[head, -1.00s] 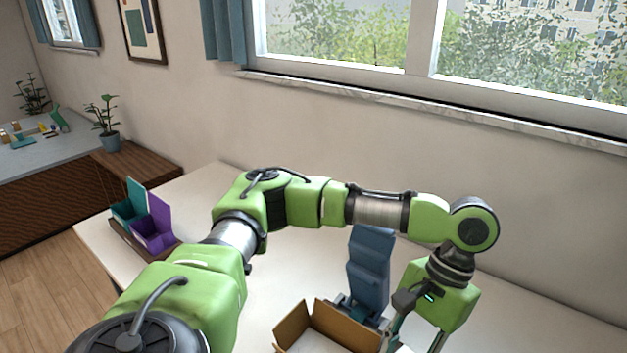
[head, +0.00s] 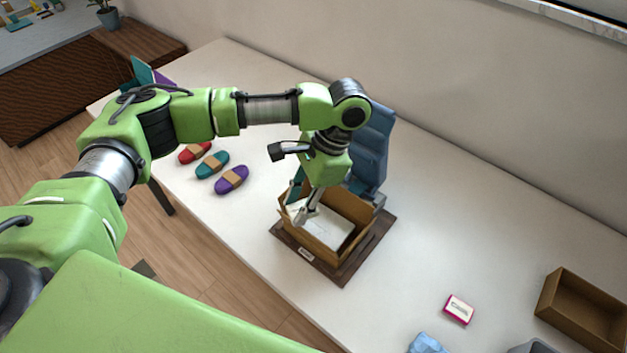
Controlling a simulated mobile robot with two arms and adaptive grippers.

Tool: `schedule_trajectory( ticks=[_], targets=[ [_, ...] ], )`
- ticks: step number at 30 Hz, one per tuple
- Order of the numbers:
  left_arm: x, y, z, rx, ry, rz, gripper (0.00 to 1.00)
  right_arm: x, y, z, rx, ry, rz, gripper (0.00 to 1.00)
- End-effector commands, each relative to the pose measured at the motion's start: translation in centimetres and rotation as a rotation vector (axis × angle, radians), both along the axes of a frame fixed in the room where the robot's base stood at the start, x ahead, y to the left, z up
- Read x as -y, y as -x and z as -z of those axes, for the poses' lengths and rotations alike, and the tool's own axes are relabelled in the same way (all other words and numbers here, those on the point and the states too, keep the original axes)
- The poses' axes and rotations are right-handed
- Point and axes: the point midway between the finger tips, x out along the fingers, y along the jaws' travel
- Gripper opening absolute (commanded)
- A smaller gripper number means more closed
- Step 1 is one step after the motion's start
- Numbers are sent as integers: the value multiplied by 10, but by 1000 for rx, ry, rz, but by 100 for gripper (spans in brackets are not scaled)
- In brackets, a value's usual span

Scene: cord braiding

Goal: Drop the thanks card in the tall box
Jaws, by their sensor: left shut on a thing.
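An open cardboard box (head: 353,209) with raised walls stands on a dark brown tray (head: 345,277). A flat white thing (head: 328,228) shows inside the box. My left gripper (head: 304,212) reaches down into the box's left side. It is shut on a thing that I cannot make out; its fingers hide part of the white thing. A small white card-like piece with a pink edge (head: 459,309) lies on the table to the right, apart from the gripper; its print is too small to read. My right gripper is not in view.
A blue stand (head: 373,150) rises right behind the box. Red (head: 194,152), teal (head: 212,165) and purple (head: 231,179) cord bundles lie to the left. An open brown box (head: 584,312) and a light blue thing (head: 427,343) are at the right. The table's back right is clear.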

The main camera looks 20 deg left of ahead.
Motion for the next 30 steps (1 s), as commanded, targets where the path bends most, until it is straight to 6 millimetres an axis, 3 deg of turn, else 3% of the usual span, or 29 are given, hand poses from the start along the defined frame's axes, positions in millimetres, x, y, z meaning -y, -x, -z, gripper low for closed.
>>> schedule_trajectory(
  ticks=[1, 9, 15, 23, 30],
  targets=[
    [4, -7, 0, -2, 0, 109, 20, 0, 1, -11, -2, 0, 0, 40],
    [13, -47, 24, -5, 4, 732, 20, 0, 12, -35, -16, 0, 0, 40],
    [20, -65, 32, -2, 3, 1049, 20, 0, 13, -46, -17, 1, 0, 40],
    [23, -73, 40, -3, 2, 1171, 20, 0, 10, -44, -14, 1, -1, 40],
    [23, -73, 61, -3, 2, 1170, 20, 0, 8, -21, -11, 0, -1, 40]
  ],
)
